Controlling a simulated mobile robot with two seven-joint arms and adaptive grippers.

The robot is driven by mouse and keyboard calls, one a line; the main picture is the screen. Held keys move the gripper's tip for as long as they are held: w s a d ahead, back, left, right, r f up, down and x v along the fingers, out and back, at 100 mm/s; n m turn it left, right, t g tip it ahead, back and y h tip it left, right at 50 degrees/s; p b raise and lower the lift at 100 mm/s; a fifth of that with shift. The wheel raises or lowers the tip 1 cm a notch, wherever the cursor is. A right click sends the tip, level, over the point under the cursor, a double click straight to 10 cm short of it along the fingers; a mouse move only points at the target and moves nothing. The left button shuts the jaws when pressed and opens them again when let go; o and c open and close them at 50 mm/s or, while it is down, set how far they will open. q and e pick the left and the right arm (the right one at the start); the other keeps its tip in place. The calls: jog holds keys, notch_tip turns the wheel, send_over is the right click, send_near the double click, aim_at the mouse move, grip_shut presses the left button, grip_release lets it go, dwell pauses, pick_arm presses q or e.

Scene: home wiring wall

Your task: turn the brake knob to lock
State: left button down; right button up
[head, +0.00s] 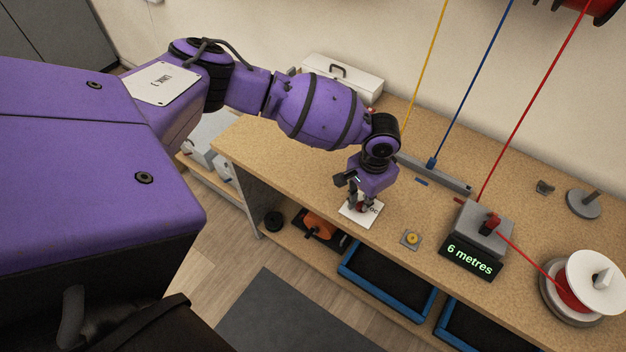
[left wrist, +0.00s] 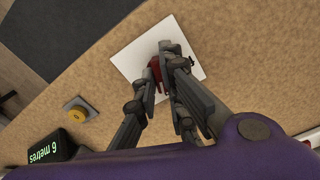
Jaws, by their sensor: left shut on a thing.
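The brake knob (left wrist: 155,68) is dark red and sits on a white square plate (left wrist: 129,57) on the bench top. The plate also shows in the head view (head: 349,214), with dark lettering partly hidden by my gripper. My left gripper (head: 361,205) points down over the plate and is shut on the knob. In the left wrist view its fingers (left wrist: 162,72) stand around the knob and hide part of it. The knob's exact turn angle cannot be read. My right gripper is not in view.
A yellow button (head: 411,238) lies right of the plate. Beyond it stand a grey box with a red lever and a display (head: 471,260) reading "6 metres", and a white spool (head: 590,285) with red wire. Yellow, blue and red wires hang down behind. Blue trays (head: 387,283) sit below.

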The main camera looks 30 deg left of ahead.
pick_arm(q)
jog(key=shift+f, duration=0.1)
jog(key=shift+s+m, duration=0.1)
jog(key=shift+m, duration=0.8)
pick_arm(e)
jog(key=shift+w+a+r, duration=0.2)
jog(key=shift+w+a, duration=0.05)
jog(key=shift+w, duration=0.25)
pick_arm(q)
jog(key=shift+s+a+f+m, duration=0.1)
jog(key=shift+m, duration=0.9)
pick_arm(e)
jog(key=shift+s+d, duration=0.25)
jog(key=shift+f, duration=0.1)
pick_arm(q)
jog(key=shift+m, duration=1.1)
jog(key=c, duration=1.8)
grip_release()
jog(key=shift+o, duration=0.2)
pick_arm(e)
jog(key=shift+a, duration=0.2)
